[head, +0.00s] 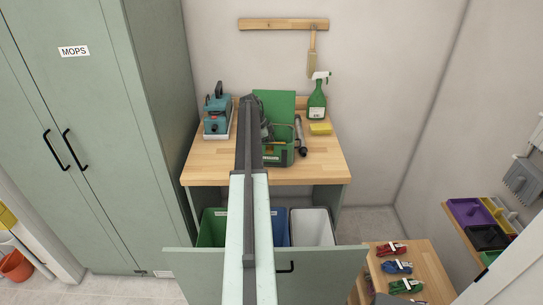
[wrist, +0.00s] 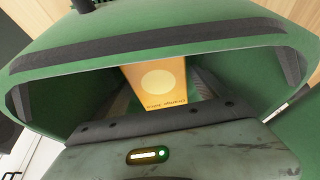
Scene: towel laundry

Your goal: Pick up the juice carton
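The juice carton (wrist: 158,82) shows in the wrist view as an orange box with a pale round mark and upside-down lettering. It sits inside an open green container with dark trim (wrist: 100,48). My gripper (wrist: 168,92) reaches into the opening, with grey fingers apart on either side of the carton. A gap shows at the right finger; contact at the left is unclear. In the head view, an open green box (head: 280,158) stands on the wooden bench, beside my extended arm. I cannot make out the carton or fingertips there.
Bins stand below. A tall cabinet (head: 75,130) closes off the left.

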